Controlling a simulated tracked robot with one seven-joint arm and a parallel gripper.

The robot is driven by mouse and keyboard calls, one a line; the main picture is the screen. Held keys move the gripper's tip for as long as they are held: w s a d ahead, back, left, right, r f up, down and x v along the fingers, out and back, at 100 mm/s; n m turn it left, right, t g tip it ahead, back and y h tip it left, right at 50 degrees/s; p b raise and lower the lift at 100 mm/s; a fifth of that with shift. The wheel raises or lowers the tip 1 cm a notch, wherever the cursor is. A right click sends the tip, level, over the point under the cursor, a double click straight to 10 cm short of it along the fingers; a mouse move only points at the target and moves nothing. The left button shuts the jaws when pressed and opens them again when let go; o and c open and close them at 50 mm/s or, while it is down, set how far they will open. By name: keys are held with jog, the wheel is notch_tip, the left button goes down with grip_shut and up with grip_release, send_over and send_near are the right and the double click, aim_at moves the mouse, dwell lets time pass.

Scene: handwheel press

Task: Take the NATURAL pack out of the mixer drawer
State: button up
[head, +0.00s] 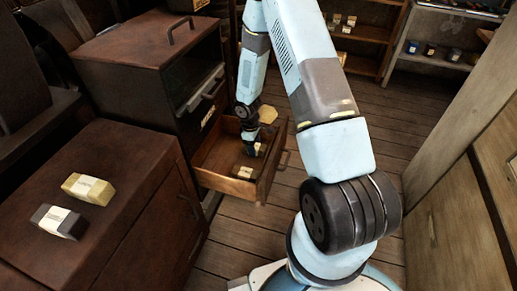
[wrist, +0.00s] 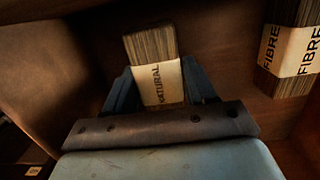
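The NATURAL pack (wrist: 155,72) is a brown block with a cream band, between my gripper's dark fingers in the wrist view. My gripper (wrist: 160,88) appears shut on it, a finger against each side of the band. In the head view my gripper (head: 256,145) reaches down inside the open mixer drawer (head: 212,160), with the pack partly hidden at its fingers. Whether the pack touches the drawer floor, I cannot tell. A FIBRE pack (wrist: 290,48) lies in the drawer to the right in the wrist view; it also shows in the head view (head: 244,172).
A low brown cabinet (head: 130,240) at the left carries a yellowish pack (head: 88,189) and a dark pack (head: 58,221). The mixer cabinet (head: 130,75) stands behind the drawer. Shelves (head: 370,35) stand at the back, and wooden floor lies right of the drawer.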

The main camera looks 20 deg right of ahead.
jog(key=c, duration=0.7)
jog(key=shift+o, duration=0.2)
jog(key=shift+r, duration=0.15)
